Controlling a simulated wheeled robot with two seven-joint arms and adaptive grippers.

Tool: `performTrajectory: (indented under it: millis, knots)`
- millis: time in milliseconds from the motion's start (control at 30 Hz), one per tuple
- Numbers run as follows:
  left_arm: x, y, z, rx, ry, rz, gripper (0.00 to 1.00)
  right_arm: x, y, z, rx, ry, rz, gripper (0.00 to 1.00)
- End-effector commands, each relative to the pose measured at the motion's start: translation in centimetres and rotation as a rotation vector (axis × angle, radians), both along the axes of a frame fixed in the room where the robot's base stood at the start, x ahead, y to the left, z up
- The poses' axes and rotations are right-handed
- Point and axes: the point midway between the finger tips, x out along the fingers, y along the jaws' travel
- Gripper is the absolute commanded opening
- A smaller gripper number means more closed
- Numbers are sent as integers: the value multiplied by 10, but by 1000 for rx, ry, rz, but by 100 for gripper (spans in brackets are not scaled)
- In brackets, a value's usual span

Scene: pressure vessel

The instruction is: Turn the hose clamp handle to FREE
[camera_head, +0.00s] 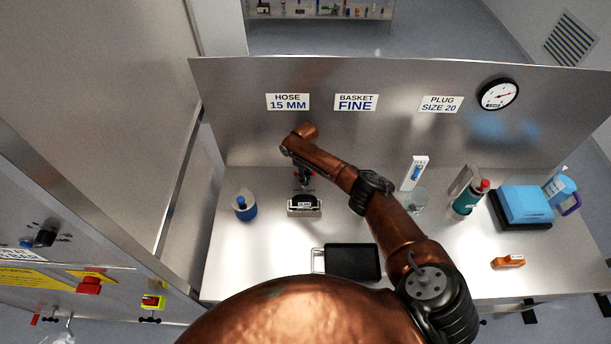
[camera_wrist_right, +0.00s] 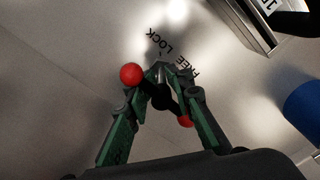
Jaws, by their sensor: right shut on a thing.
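The hose clamp handle (camera_wrist_right: 161,98) is a dark bar with a red ball at one end and a red tip at the other. In the wrist view it lies slantwise between the green fingers of my right gripper (camera_wrist_right: 165,92), which is shut on it. Black FREE and LOCK lettering (camera_wrist_right: 172,52) shows on the metal surface just beyond the fingertips. Which word the handle points to I cannot tell. In the head view my right gripper (camera_head: 303,177) is small and partly hidden by its own arm, with a bit of red showing there. My left gripper is not in view.
A labelled black-and-metal block (camera_head: 304,207) stands close in front of the gripper, with a blue container (camera_head: 244,205) to its left. A black tray (camera_head: 352,262) lies nearer. Bottles and a blue box (camera_head: 525,205) stand right. A metal back panel (camera_head: 420,140) rises behind.

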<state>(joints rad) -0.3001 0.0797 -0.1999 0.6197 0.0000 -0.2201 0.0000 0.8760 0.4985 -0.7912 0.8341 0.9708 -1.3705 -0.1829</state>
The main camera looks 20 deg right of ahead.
Motion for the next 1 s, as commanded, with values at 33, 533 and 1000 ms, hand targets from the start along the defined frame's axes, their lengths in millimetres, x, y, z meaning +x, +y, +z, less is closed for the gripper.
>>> performTrajectory:
  millis: [33, 533, 1000]
  knots:
    - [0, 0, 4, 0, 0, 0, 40, -4, 1, -2, 3, 10, -50, 0]
    - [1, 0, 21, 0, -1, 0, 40, -4, 1, -2, 4, 10, -464, 5]
    - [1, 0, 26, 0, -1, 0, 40, -5, -2, -2, 5, 11, -622, 5]
